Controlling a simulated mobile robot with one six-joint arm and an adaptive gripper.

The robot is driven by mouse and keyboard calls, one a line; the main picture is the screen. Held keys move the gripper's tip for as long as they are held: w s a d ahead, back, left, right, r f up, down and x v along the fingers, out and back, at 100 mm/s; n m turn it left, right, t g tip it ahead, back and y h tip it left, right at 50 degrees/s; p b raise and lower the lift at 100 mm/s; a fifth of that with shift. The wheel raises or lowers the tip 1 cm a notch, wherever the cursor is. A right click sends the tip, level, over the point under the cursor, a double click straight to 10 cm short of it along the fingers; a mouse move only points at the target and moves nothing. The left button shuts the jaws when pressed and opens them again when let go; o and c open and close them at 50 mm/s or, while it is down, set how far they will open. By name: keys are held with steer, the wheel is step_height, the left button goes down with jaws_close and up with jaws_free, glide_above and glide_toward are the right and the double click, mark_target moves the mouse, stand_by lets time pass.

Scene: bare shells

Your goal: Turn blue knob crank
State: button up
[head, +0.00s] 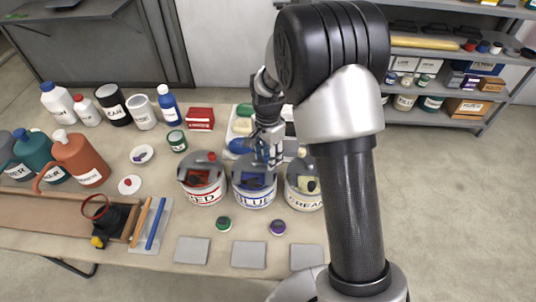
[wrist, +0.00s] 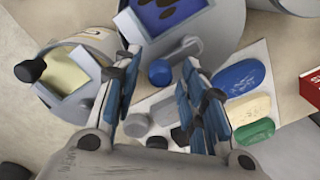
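The blue tin (head: 254,198), labelled BLUE, stands in the middle of a row of three paint tins, and its blue-edged opening shows in the wrist view (wrist: 190,35). The blue knob (wrist: 160,72) shows in the wrist view at the near side of that tin. My gripper (head: 270,160) is above the back of the blue tin in the head view and hides the knob there. In the wrist view its blue-padded fingers are apart, one on each side of the knob. I see a gap on both sides, and cannot tell the height between fingertips and knob.
The red tin (head: 203,193) stands left of the blue tin and the cream tin (head: 304,196) right, both close. Soap-like blocks (wrist: 247,110) lie on a white sheet beside the gripper. Small pots (head: 223,224) and grey tiles (head: 249,255) lie in front. Bottles (head: 57,102) stand at left.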

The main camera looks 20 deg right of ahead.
jaws_close()
